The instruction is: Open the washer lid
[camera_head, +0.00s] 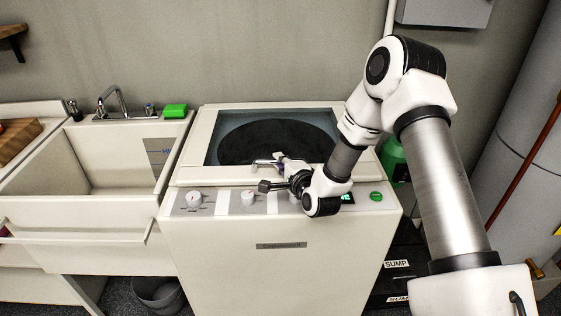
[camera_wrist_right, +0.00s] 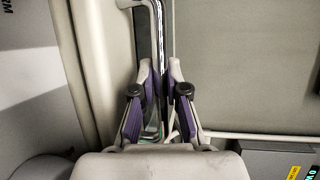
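The washer (camera_head: 280,270) is a cream top-loader in the middle of the head view. Its lid (camera_head: 195,150), with a dark glass window, lies down flat. A metal handle (camera_head: 258,164) sits at the lid's front edge; its bar also shows in the right wrist view (camera_wrist_right: 157,22). My right gripper (camera_head: 279,163) reaches in from the right, over the control panel, to the handle. In the wrist view its purple-padded fingers (camera_wrist_right: 160,72) are close together on either side of the bar and appear shut on it. My left gripper is not in view.
A utility sink (camera_head: 105,205) with a faucet (camera_head: 112,100) and a green sponge (camera_head: 175,111) stands at left. The control panel has several knobs. A green bottle (camera_head: 394,160) is behind my right arm. A grey wall rises behind the washer.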

